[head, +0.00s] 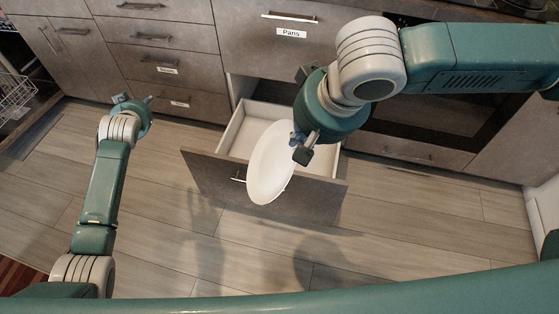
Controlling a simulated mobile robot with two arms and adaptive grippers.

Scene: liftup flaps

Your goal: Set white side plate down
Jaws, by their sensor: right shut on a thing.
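The white side plate (268,165) is an oval white shape, tilted, above the front of an open drawer (231,134). My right gripper (298,148) is shut on the plate's right edge and holds it over the drawer. The plate hides part of the drawer's inside and front panel (320,195). I cannot tell whether the plate touches the drawer. My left gripper (132,101) is at the left, away from the plate, near the lower cabinets, with its fingers spread and nothing between them.
The drawer juts out below a closed drawer labelled Pans (290,35). Closed labelled drawers (170,72) stand to its left and a dark oven (440,110) to its right. A wire rack (14,92) is at the far left. The wooden floor (400,220) in front is clear.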

